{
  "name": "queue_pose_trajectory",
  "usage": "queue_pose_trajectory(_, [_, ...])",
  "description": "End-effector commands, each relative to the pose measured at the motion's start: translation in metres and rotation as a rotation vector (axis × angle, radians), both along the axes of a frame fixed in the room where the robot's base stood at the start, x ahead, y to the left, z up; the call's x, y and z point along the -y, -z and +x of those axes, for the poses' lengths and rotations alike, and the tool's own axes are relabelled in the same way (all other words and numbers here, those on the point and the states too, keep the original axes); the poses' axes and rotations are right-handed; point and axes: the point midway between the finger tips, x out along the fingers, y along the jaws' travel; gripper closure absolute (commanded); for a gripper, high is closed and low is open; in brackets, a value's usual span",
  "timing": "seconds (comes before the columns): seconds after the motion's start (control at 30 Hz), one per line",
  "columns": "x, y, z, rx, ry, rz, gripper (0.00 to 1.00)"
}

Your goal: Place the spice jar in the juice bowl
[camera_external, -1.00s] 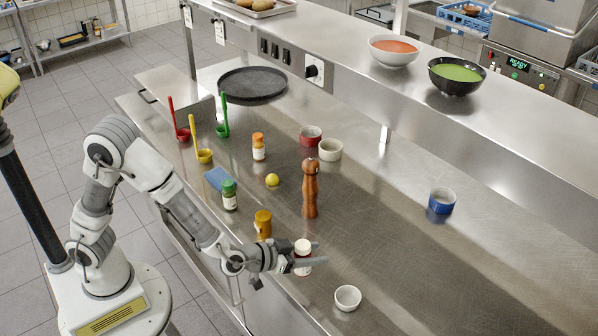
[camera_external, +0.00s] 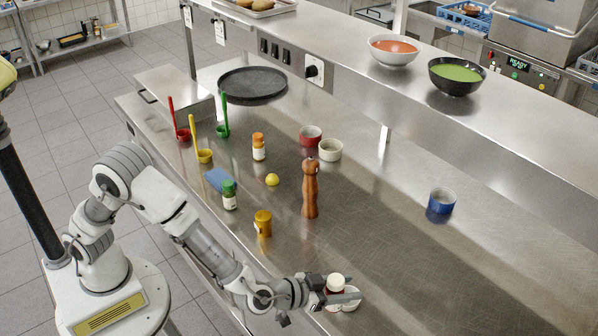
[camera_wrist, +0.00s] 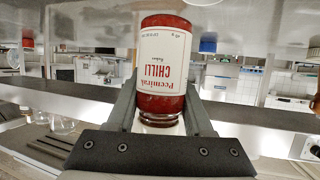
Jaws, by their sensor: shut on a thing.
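My gripper (camera_external: 343,297) is shut on a red chilli spice jar (camera_external: 335,283) with a white cap. In the wrist view the jar (camera_wrist: 162,62) sits between the two fingers, its label inverted in the picture. No bowl is labelled as the juice bowl. A white bowl with orange-red liquid (camera_external: 393,50) stands on the upper shelf.
A black bowl of green liquid (camera_external: 456,76) shares the shelf. A blue ramekin (camera_external: 441,201) is farther right. The counter's right front is clear.

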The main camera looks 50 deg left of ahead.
Motion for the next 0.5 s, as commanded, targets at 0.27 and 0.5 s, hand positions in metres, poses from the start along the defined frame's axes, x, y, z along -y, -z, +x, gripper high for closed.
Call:
queue_pose_trajectory(0.27, [-0.023,0.041,0.062,0.000,-0.005,0.001,1.00])
queue_pose_trajectory(0.5, [-0.030,0.054,0.084,0.001,-0.001,-0.001,1.00])
